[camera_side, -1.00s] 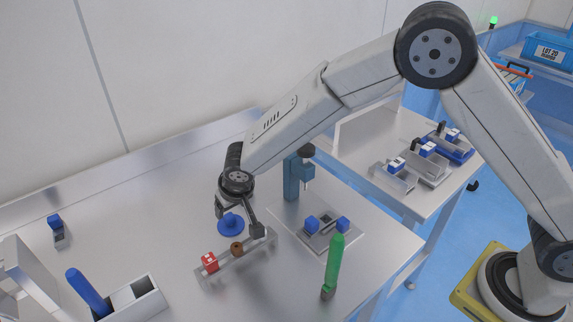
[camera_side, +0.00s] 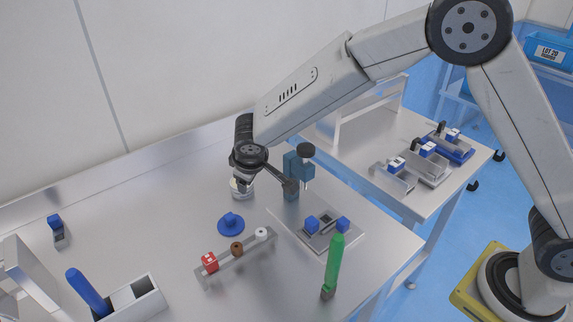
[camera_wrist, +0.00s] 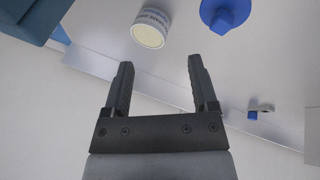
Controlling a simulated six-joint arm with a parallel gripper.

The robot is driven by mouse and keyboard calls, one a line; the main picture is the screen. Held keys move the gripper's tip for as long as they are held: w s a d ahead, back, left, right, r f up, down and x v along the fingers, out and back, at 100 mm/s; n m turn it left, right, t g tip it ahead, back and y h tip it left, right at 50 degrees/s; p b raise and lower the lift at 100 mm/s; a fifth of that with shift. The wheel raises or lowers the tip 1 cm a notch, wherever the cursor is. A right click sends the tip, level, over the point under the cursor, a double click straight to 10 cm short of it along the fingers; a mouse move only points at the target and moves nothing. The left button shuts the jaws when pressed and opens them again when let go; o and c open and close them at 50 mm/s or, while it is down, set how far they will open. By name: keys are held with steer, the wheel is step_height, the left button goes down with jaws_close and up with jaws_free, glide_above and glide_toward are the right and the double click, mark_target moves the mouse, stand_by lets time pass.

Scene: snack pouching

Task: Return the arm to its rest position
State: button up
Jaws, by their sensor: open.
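My gripper (camera_side: 243,178) hangs above the back of the steel table in the side view. In the wrist view its two dark fingers (camera_wrist: 160,65) stand wide apart with nothing between them. A small white round tub (camera_side: 240,192) with lettering stands close by the gripper, partly hidden by it in the side view. It shows beyond the fingertips in the wrist view (camera_wrist: 151,28). A blue round lid-like piece (camera_side: 230,224) with a raised knob lies on the table in front of the tub.
A blue press (camera_side: 292,172) stands right of the gripper. A rail (camera_side: 238,258) with red, brown and white pieces lies in front. A green-handled tool (camera_side: 333,262) stands front right. A grey holder (camera_side: 138,297) with a blue handle is front left.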

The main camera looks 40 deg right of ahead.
steer(key=d+r+n+h, duration=0.2)
steer(key=d+r+n, duration=0.3)
steer(key=d, duration=0.3)
steer(key=d+r+n+h, duration=0.3)
steer(key=d+r+n, duration=0.15)
steer(key=d, duration=0.25)
steer(key=s+d+f+m+g+y, duration=0.1)
steer(key=s+f+m+y, duration=0.2)
steer(key=s+m, duration=0.4)
steer(key=s+d+f+m+g+y, duration=0.1)
steer(key=s+f+m+y, duration=0.3)
steer(key=s+m, duration=0.4)
steer(key=s+f, duration=0.1)
steer(key=s, duration=0.6)
steer(key=shift+s+d, duration=0.2)
steer(key=shift+s, duration=0.2)
